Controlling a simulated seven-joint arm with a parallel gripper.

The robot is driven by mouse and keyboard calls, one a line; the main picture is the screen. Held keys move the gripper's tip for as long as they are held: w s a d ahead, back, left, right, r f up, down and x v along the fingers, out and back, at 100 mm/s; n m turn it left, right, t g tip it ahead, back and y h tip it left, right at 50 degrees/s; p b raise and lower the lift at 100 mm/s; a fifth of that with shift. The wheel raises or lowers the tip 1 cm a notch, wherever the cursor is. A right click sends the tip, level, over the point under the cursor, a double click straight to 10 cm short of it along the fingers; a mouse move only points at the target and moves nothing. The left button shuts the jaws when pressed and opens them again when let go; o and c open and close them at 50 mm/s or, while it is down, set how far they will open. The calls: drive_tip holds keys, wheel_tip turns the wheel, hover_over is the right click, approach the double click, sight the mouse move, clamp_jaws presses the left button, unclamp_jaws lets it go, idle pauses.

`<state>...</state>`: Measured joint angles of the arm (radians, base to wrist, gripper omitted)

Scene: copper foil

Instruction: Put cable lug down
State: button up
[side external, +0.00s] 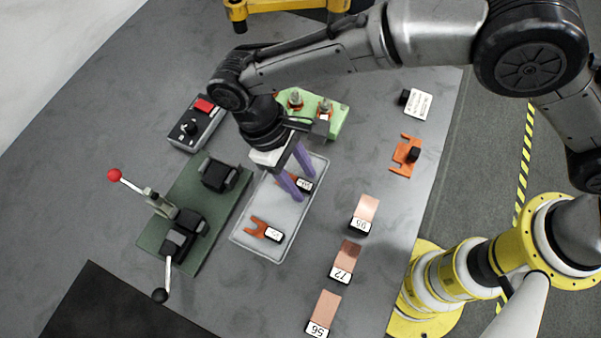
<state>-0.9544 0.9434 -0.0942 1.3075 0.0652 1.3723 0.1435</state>
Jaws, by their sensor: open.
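A clear, shallow tray (250,240) lies on the grey table. An orange fork-shaped piece (258,226) with a white label, possibly a cable lug, lies in its near part. A second labelled piece (305,185) lies in the far part, partly hidden by my gripper. My gripper (304,189) points down over the far part of the tray, its two purple fingers apart, close to that second piece. I cannot tell whether the fingers touch it.
Left of the tray is a green base (203,225) with levers. A black box with a red button (205,105) and a green block (335,125) stand behind. Numbered copper pieces (345,255) lie at the right. An orange bracket (402,158) is near the right edge.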

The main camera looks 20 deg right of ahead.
drive_tip(key=v, duration=1.2)
drive_tip(key=shift+r, duration=0.15)
drive_tip(key=w+d+r+m+t+y, duration=0.2)
drive_tip(key=d+r, duration=0.5)
drive_tip(key=d, duration=0.5)
drive_tip(key=w+d+r+m+t+y, duration=0.1)
drive_tip(key=w+d+r+m+y, duration=0.1)
drive_tip(key=d+r, duration=0.75)
drive_tip(key=s+d+f+m+t, duration=0.1)
drive_tip(key=s+d, duration=0.3)
drive_tip(key=d, duration=0.3)
drive_tip(key=s+d+m+t, duration=0.1)
drive_tip(key=s+d+t, duration=0.15)
drive_tip(key=d, duration=0.45)
drive_tip(key=s+d+f+m+t, duration=0.1)
drive_tip(key=s+d+f, duration=0.2)
drive_tip(key=s+d, duration=0.1)
drive_tip(key=s+d+f+m+t, duration=0.1)
drive_tip(key=s+d+f+m, duration=0.1)
drive_tip(key=s, duration=0.5)
drive_tip(key=shift+d+f+h, duration=0.4)
drive_tip(key=shift+d+f, duration=0.4)
drive_tip(key=shift+d, duration=0.15)
